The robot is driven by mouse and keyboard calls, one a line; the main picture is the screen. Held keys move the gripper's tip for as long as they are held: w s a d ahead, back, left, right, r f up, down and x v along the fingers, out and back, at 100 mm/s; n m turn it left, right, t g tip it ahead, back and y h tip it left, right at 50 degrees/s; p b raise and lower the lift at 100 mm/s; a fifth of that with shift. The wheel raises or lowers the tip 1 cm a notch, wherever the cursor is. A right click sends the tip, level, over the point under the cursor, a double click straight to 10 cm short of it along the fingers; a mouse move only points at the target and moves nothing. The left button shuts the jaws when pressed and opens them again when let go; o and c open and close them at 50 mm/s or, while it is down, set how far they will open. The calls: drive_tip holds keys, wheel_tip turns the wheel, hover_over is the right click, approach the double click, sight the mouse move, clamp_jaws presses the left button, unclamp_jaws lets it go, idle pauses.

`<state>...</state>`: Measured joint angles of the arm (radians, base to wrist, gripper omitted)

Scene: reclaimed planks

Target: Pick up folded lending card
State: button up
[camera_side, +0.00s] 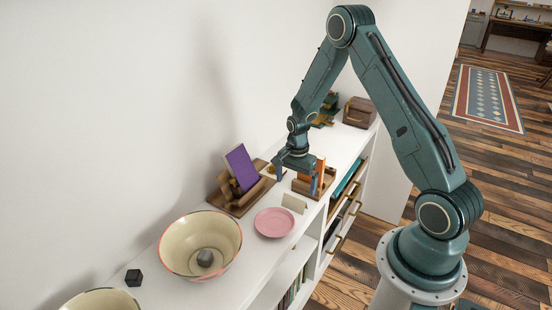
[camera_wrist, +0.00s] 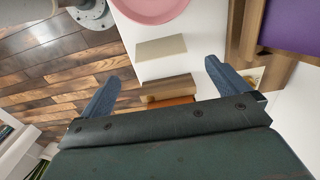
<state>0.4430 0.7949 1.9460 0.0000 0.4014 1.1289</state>
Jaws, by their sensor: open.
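The folded lending card (camera_side: 294,203) is a small beige card standing like a tent on the white shelf top, just right of the pink plate. In the wrist view the card (camera_wrist: 161,47) lies between the plate and a wooden holder, beyond my fingertips. My gripper (camera_side: 296,179) is open and empty, pointing down above the shelf top, a little behind the card and near the wooden holder. In the wrist view both blue fingers of my gripper (camera_wrist: 166,64) are spread apart, with the card ahead of the gap. Nothing hides the card.
The pink plate (camera_side: 274,222) is close beside the card. A wooden holder with orange contents (camera_side: 318,172) stands by my fingers. A wooden stand (camera_side: 238,198) holds a purple item (camera_side: 242,166). A large bowl (camera_side: 180,248) with a grey stone and a black cube (camera_side: 133,277) are nearer the camera.

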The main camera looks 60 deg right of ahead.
sight(295, 199)
drive_tip(key=shift+f, duration=1.3)
drive_tip(key=shift+f, duration=0.1)
drive_tip(key=shift+f, duration=2.5)
drive_tip(key=shift+c, duration=0.2)
drive_tip(key=c, duration=1)
